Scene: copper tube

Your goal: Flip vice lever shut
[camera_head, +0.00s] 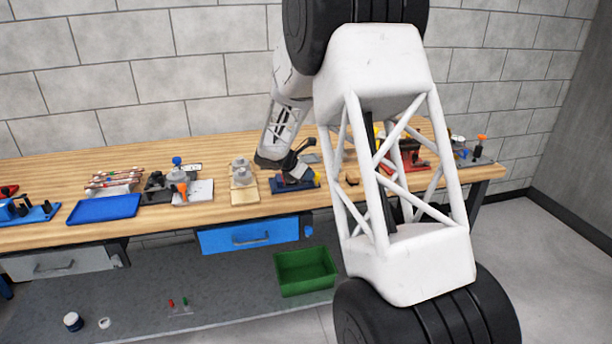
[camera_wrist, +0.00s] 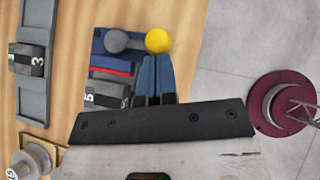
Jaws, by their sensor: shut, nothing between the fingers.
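The blue vice (camera_head: 293,184) sits at the front edge of the workbench, partly hidden by my gripper (camera_head: 297,173). In the wrist view the vice (camera_wrist: 97,47) has a red strip, a grey block marked 5 (camera_wrist: 106,94), a grey ball knob (camera_wrist: 115,41) and a yellow ball knob (camera_wrist: 158,41). My gripper (camera_wrist: 156,62) is shut and empty. Its fingertips are over the vice's right side, just below the yellow knob in the picture. I cannot tell whether they touch it. The lever's shaft is not clearly seen.
A grey rail (camera_wrist: 36,85) with a block marked 3 lies left of the vice. Metal weights on a wooden stand (camera_head: 243,180) are close to its left. A red device (camera_head: 410,158) is further right, partly behind my arm. A green bin (camera_head: 305,271) stands below the bench.

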